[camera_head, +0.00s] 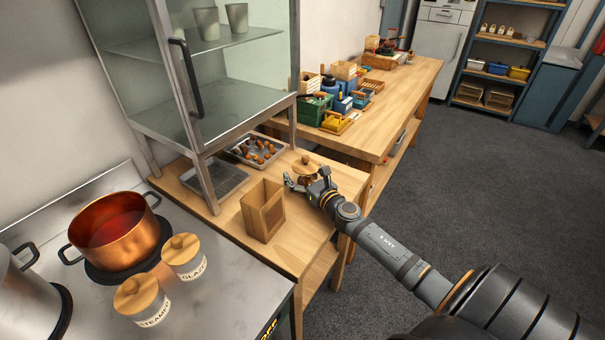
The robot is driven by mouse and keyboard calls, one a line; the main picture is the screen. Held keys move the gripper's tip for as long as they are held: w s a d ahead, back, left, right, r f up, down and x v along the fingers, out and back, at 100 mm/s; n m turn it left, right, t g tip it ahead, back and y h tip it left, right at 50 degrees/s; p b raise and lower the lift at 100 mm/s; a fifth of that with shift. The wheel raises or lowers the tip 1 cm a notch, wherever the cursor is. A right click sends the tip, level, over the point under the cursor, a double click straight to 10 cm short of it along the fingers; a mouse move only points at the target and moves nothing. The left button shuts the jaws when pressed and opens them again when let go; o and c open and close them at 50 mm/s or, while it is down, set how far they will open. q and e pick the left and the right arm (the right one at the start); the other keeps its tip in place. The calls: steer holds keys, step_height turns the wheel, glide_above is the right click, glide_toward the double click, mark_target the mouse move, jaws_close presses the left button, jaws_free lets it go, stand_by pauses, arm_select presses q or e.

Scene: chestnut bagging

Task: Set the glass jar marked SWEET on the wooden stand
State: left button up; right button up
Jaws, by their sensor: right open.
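A jar with a wooden lid (307,165) stands on the wooden counter, just beyond my right gripper. Its body looks brown and is largely hidden by the gripper; no SWEET label can be read. My right gripper (298,184) is open, with its fingers close in front of this jar; I cannot tell whether they touch it. My left gripper is not in view.
Jars marked GLAZED (184,257) and STEAMED (142,300) stand on the steel stove beside a copper pot (115,230). A glass cabinet (200,90) stands over a wire rack (215,178) and a tray of chestnuts (240,155). Counter near the stand's right is bare.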

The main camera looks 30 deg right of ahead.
mark_target(309, 181)
steer(key=s+b, duration=0.2)
steer(key=s, duration=0.1)
steer(key=s+b, duration=0.1)
steer(key=shift+s+f+b, duration=0.2)
steer(key=shift+f+b, duration=0.1)
steer(key=shift+b, duration=0.05)
steer(key=s, duration=0.3)
steer(key=shift+a+r, duration=0.15)
steer(key=shift+r, duration=0.15)
steer(key=s+p, duration=0.3)
steer(key=shift+s+r, duration=0.25)
steer(key=shift+s, duration=0.15)
steer(key=shift+s+f, duration=0.1)
steer(key=shift+s, duration=0.3)
steer(key=shift+f, duration=0.1)
